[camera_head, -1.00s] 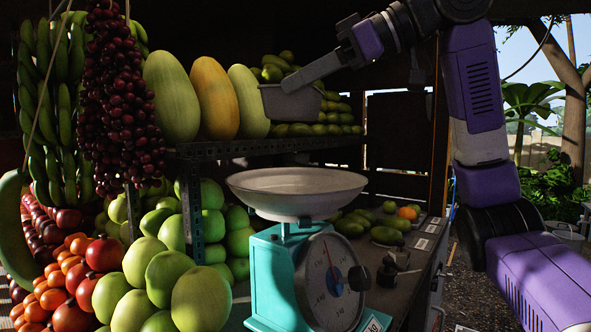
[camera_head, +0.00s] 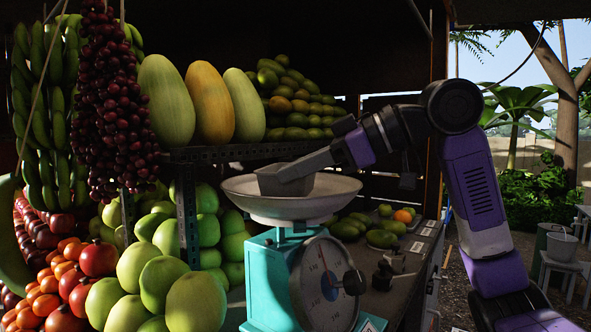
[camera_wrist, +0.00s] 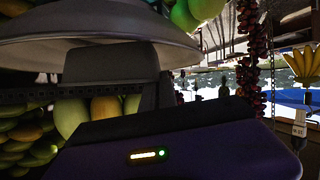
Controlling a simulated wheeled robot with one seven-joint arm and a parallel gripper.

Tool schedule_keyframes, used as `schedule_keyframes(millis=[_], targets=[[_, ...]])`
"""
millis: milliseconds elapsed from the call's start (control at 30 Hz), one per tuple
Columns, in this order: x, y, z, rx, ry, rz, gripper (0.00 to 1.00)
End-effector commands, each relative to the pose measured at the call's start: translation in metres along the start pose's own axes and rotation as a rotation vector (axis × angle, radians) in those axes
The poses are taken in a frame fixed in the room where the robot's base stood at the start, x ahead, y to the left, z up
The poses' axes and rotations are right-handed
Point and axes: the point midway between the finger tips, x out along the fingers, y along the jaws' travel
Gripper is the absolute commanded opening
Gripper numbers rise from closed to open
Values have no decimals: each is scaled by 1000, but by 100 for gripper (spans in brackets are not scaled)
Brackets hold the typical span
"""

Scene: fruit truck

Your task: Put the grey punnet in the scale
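The grey punnet (camera_head: 268,186) is within the rim of the scale's wide pale pan (camera_head: 240,201), on top of the turquoise scale (camera_head: 262,280) with its round dial. It looks roughly level; whether its base touches the pan is hidden by the rim. My gripper (camera_head: 290,174) comes in from the right, with its fingers closed on the punnet's wall. In the wrist view the pan (camera_wrist: 60,30) fills the upper left. A grey surface that looks like the punnet (camera_wrist: 108,62) is there by my dark fingers.
Melons (camera_head: 210,100) and a pile of green fruit (camera_head: 290,95) stand on the shelf behind. Green apples (camera_head: 160,280) and tomatoes crowd the left of the scale. Dark grapes (camera_head: 115,90) hang at the left. Papayas and oranges lie on the counter behind the scale.

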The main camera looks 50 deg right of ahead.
Motion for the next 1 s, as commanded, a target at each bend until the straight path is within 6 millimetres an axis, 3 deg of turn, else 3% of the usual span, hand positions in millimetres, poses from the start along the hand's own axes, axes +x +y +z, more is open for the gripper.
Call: schedule_keyframes(millis=[700,800,1000], targets=[[4,-2,10,0,1,0,0],[4,-2,10,0,0,0,22],[4,-2,10,0,0,0,24]])
